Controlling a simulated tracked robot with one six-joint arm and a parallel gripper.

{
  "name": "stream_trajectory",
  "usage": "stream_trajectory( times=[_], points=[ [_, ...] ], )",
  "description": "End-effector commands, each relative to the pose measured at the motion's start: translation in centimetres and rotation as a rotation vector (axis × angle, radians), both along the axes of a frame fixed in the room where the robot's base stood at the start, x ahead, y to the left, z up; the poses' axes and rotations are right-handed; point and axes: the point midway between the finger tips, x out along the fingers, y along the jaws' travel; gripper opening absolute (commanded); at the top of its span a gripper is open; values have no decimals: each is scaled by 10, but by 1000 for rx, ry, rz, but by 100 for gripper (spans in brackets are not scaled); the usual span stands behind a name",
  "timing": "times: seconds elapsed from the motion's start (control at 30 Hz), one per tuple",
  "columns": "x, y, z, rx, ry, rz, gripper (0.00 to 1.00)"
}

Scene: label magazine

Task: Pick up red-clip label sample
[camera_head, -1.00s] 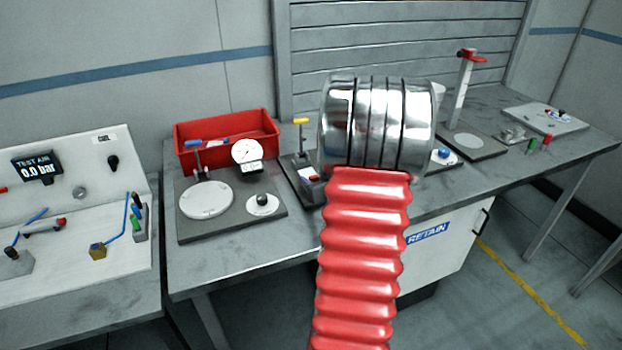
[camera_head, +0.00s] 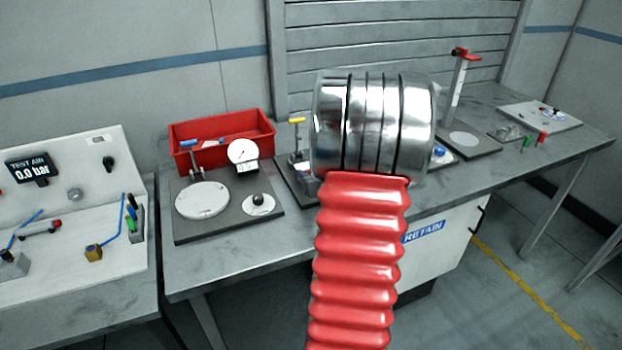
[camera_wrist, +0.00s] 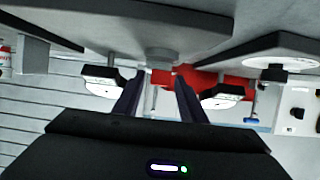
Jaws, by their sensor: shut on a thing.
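In the wrist view my gripper (camera_wrist: 158,88) shows two dark fingers close together. The rest of the sample is hard to make out between the fingers. In the head view my red ribbed arm and its metal collar hide the gripper and what it holds.
A red bin (camera_head: 262,128) stands at the back of the bench. In front of it is a grey plate with a white disc (camera_head: 202,201) and a dial gauge (camera_head: 242,151). A yellow-topped fixture (camera_head: 297,122) stands close beside my arm. A red-topped stand (camera_head: 458,85) is further right.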

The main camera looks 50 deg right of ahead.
Motion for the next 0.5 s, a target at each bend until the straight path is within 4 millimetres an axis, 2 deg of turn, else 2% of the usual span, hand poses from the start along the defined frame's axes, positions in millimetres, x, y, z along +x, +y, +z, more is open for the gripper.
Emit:
stream_trajectory(
  times=[0.3,0.5],
  points=[
    [0,0,53,-5,-3,0,14],
    [0,0,75,-3,-1,0,14]
  ],
)
